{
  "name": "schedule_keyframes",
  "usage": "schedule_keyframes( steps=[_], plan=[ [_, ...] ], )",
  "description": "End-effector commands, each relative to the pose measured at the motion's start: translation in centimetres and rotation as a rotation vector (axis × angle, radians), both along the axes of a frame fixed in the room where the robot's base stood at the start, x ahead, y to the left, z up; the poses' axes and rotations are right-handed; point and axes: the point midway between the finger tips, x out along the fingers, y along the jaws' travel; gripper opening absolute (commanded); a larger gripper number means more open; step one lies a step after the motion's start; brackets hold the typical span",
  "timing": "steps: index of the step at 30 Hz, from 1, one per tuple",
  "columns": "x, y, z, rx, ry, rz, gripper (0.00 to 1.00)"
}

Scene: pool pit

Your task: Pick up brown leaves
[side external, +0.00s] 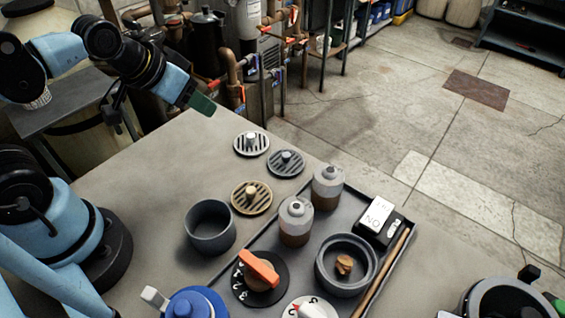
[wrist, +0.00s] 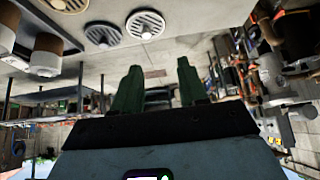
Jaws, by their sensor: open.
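The brown leaves (side external: 344,265) lie as a small clump inside a round dark grey bowl (side external: 322,275) on the tray at the right of the table. My gripper (side external: 203,106) is raised over the far left edge of the table, well away from the leaves. In the wrist view its two green fingers (wrist: 158,88) stand apart with nothing between them. The wrist view does not show the leaves.
An empty dark pot (side external: 210,228) stands left of the tray (side external: 245,246). Three slotted round lids (side external: 252,198) lie behind it. Two capped jars (side external: 295,222), a black box (side external: 380,224) and a wooden stick (side external: 386,270) are around the bowl. The table's left part is clear.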

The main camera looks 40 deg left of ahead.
Motion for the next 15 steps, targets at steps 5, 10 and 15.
schedule_keyframes(
  steps=[5,10,15],
  plan=[
    [1.2,-2.7,1.0,-0.054,0.056,-0.005,0.42],
    [2.8,-8.4,2.3,-0.137,0.182,0.012,0.42],
    [3.5,-15.0,2.8,-0.179,0.317,0.049,0.42]
  ],
)
